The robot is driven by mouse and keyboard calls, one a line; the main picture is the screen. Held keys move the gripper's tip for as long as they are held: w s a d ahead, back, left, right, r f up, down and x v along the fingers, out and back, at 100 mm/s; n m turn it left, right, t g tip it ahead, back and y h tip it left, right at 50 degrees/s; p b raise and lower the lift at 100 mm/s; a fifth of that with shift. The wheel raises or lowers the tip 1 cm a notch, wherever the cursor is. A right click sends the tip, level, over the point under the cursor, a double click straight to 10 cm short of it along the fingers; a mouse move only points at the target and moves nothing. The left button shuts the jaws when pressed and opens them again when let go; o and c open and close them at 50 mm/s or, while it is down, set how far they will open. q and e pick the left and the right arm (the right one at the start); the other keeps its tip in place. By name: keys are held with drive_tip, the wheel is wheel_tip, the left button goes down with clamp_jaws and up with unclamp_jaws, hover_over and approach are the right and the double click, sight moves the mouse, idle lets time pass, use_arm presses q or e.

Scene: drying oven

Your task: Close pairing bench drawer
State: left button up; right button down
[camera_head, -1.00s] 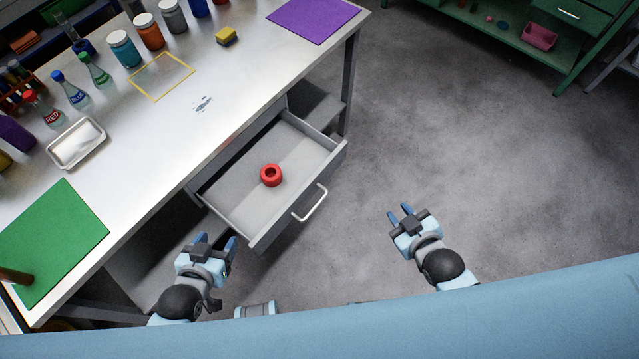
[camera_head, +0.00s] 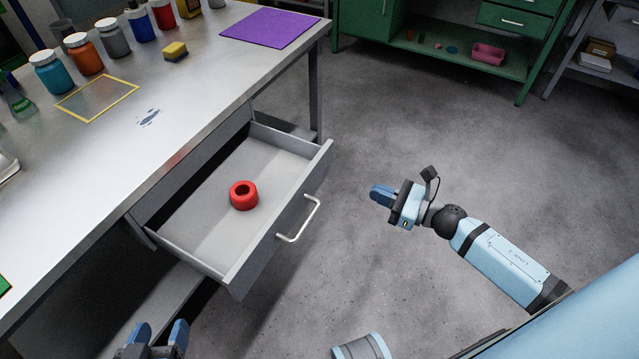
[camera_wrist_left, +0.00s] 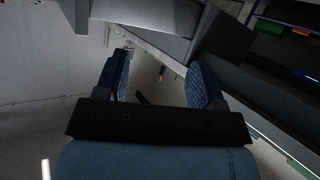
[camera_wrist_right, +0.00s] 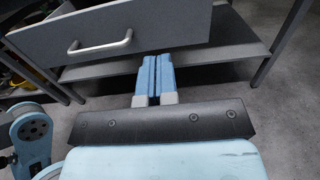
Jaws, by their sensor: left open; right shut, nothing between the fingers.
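The pairing bench drawer (camera_head: 232,278) is pulled out from under the white-topped bench (camera_head: 160,124). A red ring-shaped part (camera_head: 243,195) lies inside it. The drawer's silver handle (camera_head: 300,222) is on its front face and also shows in the right wrist view (camera_wrist_right: 100,46). My right gripper (camera_head: 378,195) is shut and empty, to the right of the handle and apart from it; its closed fingers show in the right wrist view (camera_wrist_right: 156,78). My left gripper (camera_head: 160,334) is open and empty, at the bottom edge of the head view, below and left of the drawer's near corner.
Jars, a yellow sponge (camera_head: 175,51) and a purple mat (camera_head: 270,28) are on the bench top. A green cabinet (camera_head: 440,58) with a pink bin (camera_head: 487,54) stands at the back. The grey floor (camera_head: 440,130) right of the drawer is clear.

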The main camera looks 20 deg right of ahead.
sight(317, 169)
use_arm(q)
drive_tip(key=shift+w+d+r+t+h, duration=0.25)
drive_tip(key=shift+d+r+t+h, duration=0.05)
drive_tip(key=shift+r, duration=0.2)
use_arm(e)
drive_tip(key=x, duration=1.3)
drive_tip(key=shift+w+a, duration=0.2)
drive_tip(key=shift+w, duration=0.05)
drive_tip(key=shift+w+a, duration=0.2)
drive_tip(key=shift+w, duration=0.05)
drive_tip(key=b+x, duration=0.2)
drive_tip(key=x, duration=0.6)
drive_tip(key=shift+w+a, duration=0.25)
drive_tip(key=b+x, duration=0.3)
drive_tip(key=x, duration=1)
drive_tip(key=shift+w+a+b, duration=0.15)
drive_tip(key=shift+b, duration=0.25)
drive_tip(key=shift+w+a, duration=0.2)
drive_tip(key=shift+w+r, duration=0.1)
drive_tip(key=shift+r, duration=0.15)
use_arm(q)
drive_tip(key=d+r+t+h, duration=0.3)
drive_tip(key=d+r+t, duration=0.1)
drive_tip(key=r, duration=0.6)
drive_tip(key=shift+w+t+h, duration=0.3)
drive_tip(key=shift+t+h, duration=0.1)
drive_tip(key=shift+t, duration=0.1)
use_arm(e)
drive_tip(key=shift+r, duration=0.1)
